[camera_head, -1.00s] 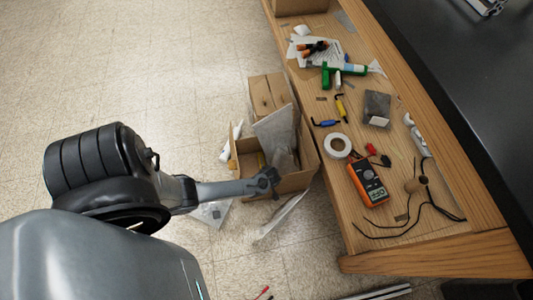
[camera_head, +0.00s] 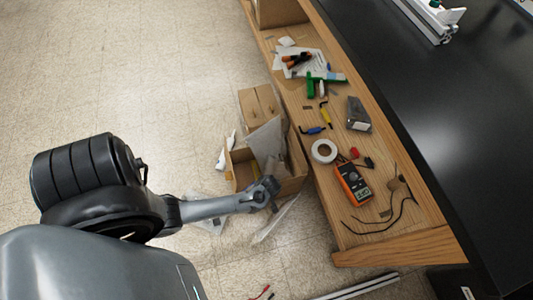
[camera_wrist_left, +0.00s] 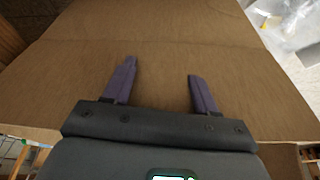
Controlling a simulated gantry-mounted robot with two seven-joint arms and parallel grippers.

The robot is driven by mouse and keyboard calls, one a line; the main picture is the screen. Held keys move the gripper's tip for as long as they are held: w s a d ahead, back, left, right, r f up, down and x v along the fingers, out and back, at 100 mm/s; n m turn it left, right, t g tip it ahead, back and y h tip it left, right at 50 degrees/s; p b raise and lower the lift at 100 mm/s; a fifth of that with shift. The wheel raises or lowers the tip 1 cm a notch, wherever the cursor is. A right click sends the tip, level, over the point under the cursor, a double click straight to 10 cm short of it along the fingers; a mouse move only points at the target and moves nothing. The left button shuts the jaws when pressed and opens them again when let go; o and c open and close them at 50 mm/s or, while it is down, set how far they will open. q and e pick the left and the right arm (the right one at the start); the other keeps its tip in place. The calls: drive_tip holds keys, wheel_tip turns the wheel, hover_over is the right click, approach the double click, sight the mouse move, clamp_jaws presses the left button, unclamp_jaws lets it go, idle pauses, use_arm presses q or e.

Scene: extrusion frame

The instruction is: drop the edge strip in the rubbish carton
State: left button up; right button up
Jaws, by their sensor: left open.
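The rubbish carton (camera_head: 243,178), an open cardboard box, stands on the floor beside the bench and has crumpled clear plastic and other scraps in it. My left gripper (camera_head: 268,192) is at the carton's near side in the head view. In the left wrist view the gripper (camera_wrist_left: 161,69) has its two dark fingers apart, with nothing between them. Brown cardboard (camera_wrist_left: 150,40) fills most of the view beyond them. I cannot make out the edge strip for certain. My right gripper is out of view.
A wooden bench shelf (camera_head: 405,248) runs along the carton's right, holding a multimeter (camera_head: 353,184), a tape roll (camera_head: 324,151) and small tools. Clear plastic (camera_head: 275,221) lies by the carton. A metal extrusion (camera_head: 355,288) lies at the bottom. Floor at left is free.

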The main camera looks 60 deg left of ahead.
use_arm(q)
drive_tip(key=s+d+r+m+h, duration=0.1)
drive_tip(key=s+d+r+m, duration=0.1)
drive_tip(key=r+m, duration=0.3)
drive_tip(key=s+d+r+m+t+h, duration=0.1)
drive_tip(key=d+r+m, duration=0.4)
drive_tip(key=r, duration=0.9)
drive_tip(key=s+d+r+m+t+h, duration=0.1)
drive_tip(key=d+r+m, duration=0.3)
drive_tip(key=r, duration=0.6)
drive_tip(key=shift+s+m+h, duration=0.4)
drive_tip(key=shift+s+m, duration=0.4)
drive_tip(key=shift+d, duration=0.1)
